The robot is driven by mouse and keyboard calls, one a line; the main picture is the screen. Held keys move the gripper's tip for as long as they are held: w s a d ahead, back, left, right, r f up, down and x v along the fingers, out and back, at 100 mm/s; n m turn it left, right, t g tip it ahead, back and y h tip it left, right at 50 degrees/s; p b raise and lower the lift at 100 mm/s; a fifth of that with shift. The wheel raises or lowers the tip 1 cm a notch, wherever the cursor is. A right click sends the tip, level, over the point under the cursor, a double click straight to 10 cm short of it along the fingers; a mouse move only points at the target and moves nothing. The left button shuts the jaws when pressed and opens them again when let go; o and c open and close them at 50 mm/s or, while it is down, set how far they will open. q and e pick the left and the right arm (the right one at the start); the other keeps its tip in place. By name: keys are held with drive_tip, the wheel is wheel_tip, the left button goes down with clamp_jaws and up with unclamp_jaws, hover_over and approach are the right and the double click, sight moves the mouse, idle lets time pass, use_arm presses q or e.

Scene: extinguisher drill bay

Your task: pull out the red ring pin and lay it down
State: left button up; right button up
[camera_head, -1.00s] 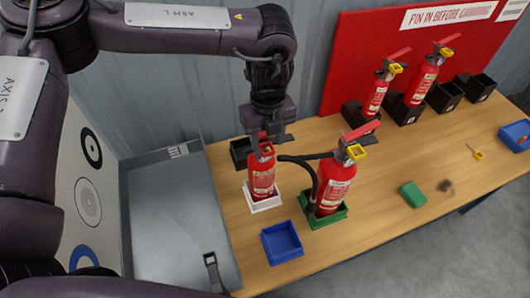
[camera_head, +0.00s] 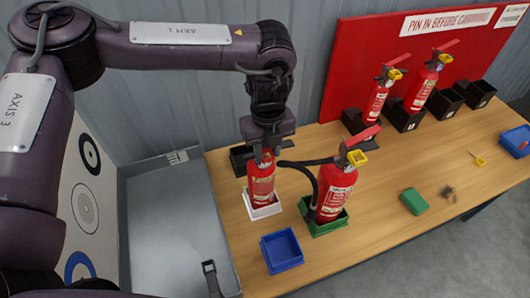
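My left gripper (camera_head: 264,152) points down at the head of a small red extinguisher (camera_head: 261,186), which stands upright in a white tray (camera_head: 265,211). The gripper covers most of that head, so I cannot tell whether its fingers are open or shut, or whether they touch it. No red ring pin can be made out there. A larger red extinguisher (camera_head: 334,190) with a black hose and a yellow ring (camera_head: 357,158) stands just to the right in a green tray (camera_head: 324,228). My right gripper is not in view.
An empty blue tray (camera_head: 282,250) is in front. A green block (camera_head: 413,201), a dark smudge and a yellow-ringed pin (camera_head: 478,161) lie to the right. A blue bin (camera_head: 515,139) holds something red. Two extinguishers (camera_head: 420,88) stand in black holders by the red board. A grey bin (camera_head: 180,230) is left.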

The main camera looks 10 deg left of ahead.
use_arm(q)
drive_tip(key=c, duration=0.4)
drive_tip(key=shift+s+d+f, duration=0.1)
drive_tip(key=shift+s+d, duration=0.55)
drive_tip(key=shift+s, duration=0.3)
drive_tip(key=shift+s+d+f, duration=0.1)
drive_tip(key=shift+s+d, duration=0.5)
drive_tip(key=shift+s, duration=0.35)
drive_tip(key=shift+s+d, duration=0.2)
drive_tip(key=shift+s, duration=0.1)
drive_tip(key=shift+c, duration=0.2)
drive_tip(key=shift+s+d+p, duration=0.4)
drive_tip(key=shift+s+d, duration=0.45)
drive_tip(key=shift+s, duration=0.25)
